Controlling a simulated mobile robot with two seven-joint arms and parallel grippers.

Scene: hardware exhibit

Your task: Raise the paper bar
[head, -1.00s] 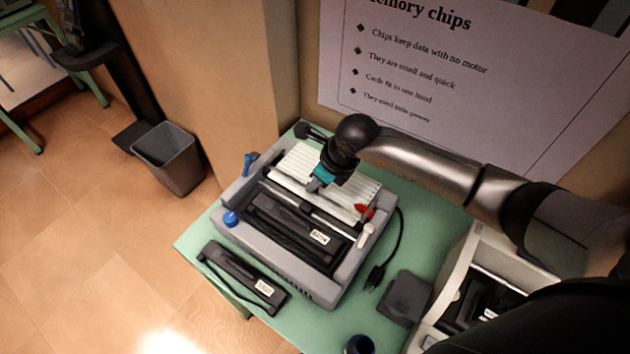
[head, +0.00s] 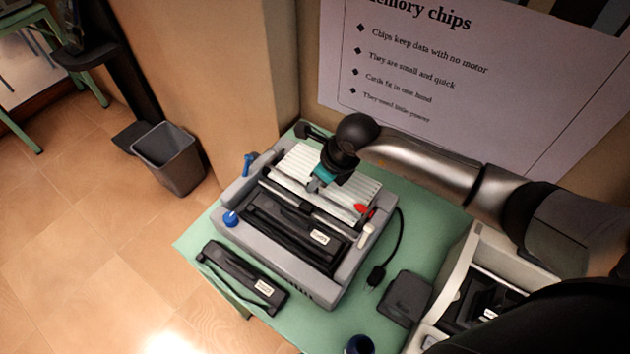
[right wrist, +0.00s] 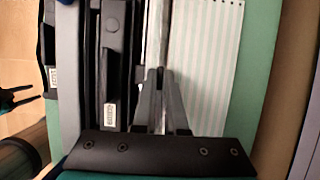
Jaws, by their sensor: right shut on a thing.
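The grey printer (head: 225,195) stands on the green table, with striped paper (head: 345,190) lying over its back part. The paper bar is a thin silvery bar across the printer in front of the paper; it shows clearly in the right wrist view (right wrist: 155,35). My right gripper (head: 314,186) reaches in from the right over the paper. In the right wrist view its fingers (right wrist: 160,75) are shut on the paper bar, partway along it. The fingers hide part of the bar.
A black ribbon cartridge (head: 245,277) lies in front of the printer. A cable with a plug (head: 375,277) and a dark box (head: 405,297) lie to its right, beside a beige machine (head: 455,270). A poster (head: 480,90) stands behind. A bin (head: 168,158) stands on the floor.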

